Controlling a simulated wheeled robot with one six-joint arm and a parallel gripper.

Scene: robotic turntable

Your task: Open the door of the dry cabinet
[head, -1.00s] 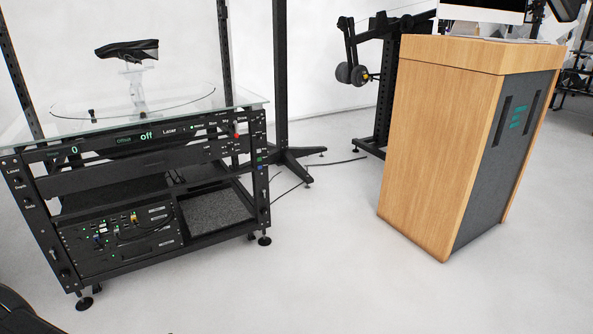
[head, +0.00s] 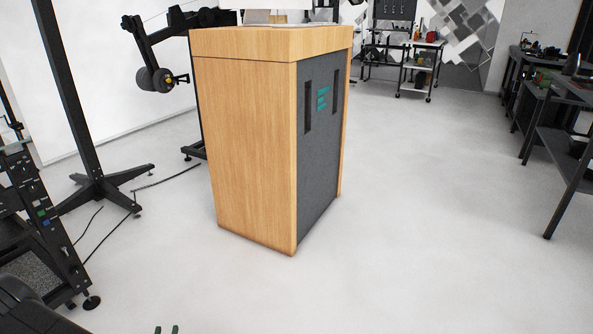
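I cannot make out a dry cabinet for certain in the head view. The nearest closed cabinet-like thing is a wooden stand (head: 250,150) with a dark grey front panel (head: 322,155), two dark vertical slots and a teal mark. I cannot tell whether that panel is a door. Two small dark tips at the bottom edge look like the fingertips of my gripper (head: 167,330). A gap shows between them and nothing is seen in it. The rest of the gripper is out of frame. It is well short of the stand.
A black equipment rack (head: 40,225) is at the left edge, beside a black post on spread feet (head: 100,190). Cables lie on the floor there. A dark workbench (head: 565,140) stands at the right, a trolley (head: 420,70) at the back. The floor between is clear.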

